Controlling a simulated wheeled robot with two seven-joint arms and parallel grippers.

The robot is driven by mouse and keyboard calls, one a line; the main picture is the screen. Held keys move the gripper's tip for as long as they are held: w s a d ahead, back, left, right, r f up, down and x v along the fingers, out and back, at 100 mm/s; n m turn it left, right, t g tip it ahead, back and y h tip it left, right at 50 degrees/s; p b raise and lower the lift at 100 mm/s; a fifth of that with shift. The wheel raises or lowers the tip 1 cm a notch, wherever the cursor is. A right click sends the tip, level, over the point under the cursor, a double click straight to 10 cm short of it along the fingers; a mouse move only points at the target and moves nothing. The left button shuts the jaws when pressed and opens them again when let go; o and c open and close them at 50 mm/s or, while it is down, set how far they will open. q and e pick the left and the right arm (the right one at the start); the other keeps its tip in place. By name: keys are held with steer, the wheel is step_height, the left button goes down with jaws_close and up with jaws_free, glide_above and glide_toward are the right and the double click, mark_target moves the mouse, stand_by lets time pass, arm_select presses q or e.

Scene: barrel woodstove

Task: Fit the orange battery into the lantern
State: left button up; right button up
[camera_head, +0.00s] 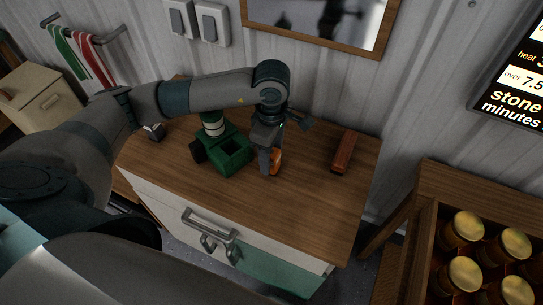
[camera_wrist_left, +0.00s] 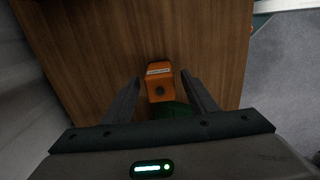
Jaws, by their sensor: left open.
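The orange battery (camera_head: 276,159) stands on the wooden cabinet top, just right of the green lantern (camera_head: 234,155). The lantern has an open square compartment at its front right and a pale ribbed upper part, partly behind my arm. My left gripper (camera_head: 268,164) points down at the battery and hides part of it. In the left wrist view the battery (camera_wrist_left: 160,83) shows between the two open fingertips (camera_wrist_left: 161,77), with a gap on each side. A green part of the lantern (camera_wrist_left: 173,110) shows below it there. My right gripper is not in view.
A reddish-brown block (camera_head: 343,152) lies to the right on the cabinet top (camera_head: 310,195). A small dark-and-light object (camera_head: 154,131) sits at the left. A crate of jars (camera_head: 461,230) stands at the right. The cabinet top's front middle is clear.

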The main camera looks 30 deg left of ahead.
arm_select(q)
steer(key=shift+f, duration=0.5)
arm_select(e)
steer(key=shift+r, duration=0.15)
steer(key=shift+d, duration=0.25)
arm_select(q)
steer(key=c, duration=1.3)
steer(key=shift+c, duration=0.2)
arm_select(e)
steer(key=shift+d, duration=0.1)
arm_select(q)
steer(key=shift+r, duration=0.1)
